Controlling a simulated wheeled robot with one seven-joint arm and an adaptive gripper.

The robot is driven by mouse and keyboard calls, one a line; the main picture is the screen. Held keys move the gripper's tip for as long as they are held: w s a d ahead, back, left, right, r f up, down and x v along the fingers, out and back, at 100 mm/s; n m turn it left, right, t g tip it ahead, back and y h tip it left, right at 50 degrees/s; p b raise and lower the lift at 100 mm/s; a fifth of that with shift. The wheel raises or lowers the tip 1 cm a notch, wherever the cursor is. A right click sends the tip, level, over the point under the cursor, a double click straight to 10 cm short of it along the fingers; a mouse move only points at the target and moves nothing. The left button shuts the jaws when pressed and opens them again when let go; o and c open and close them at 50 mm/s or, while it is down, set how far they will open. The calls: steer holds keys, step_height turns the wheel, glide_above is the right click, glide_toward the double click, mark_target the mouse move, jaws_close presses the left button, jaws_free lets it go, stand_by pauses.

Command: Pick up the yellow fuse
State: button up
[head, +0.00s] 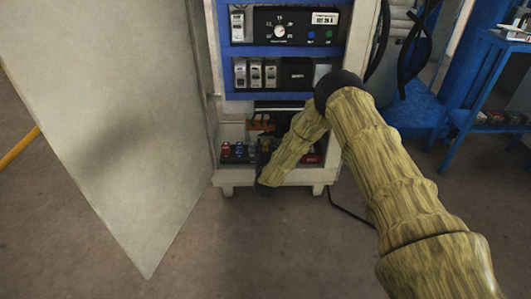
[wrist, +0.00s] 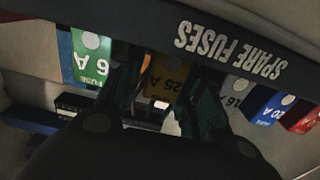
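In the wrist view, the yellow fuse (head: 266,147) is marked 25 A, which appears upside down as the yellow-orange face (wrist: 168,78) below the "SPARE FUSES" rail (wrist: 230,50). My gripper (wrist: 163,90) has one finger on each side of this fuse, covering its edges. I cannot tell whether the fingers touch it. In the head view, my forearm reaches down to the cabinet's lowest shelf and hides most of the gripper and fuse.
A green 6 A fuse (wrist: 91,55) is left of the yellow one. Grey (wrist: 235,90), blue (wrist: 268,108) and red (wrist: 303,115) fuses are to the right. The cabinet's open door (head: 120,120) stands at left; a blue table (head: 480,80) is at right.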

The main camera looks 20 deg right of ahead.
steer(key=shift+w, duration=0.2)
steer(key=c, duration=0.8)
steer(key=shift+c, duration=0.2)
steer(key=shift+r, duration=0.2)
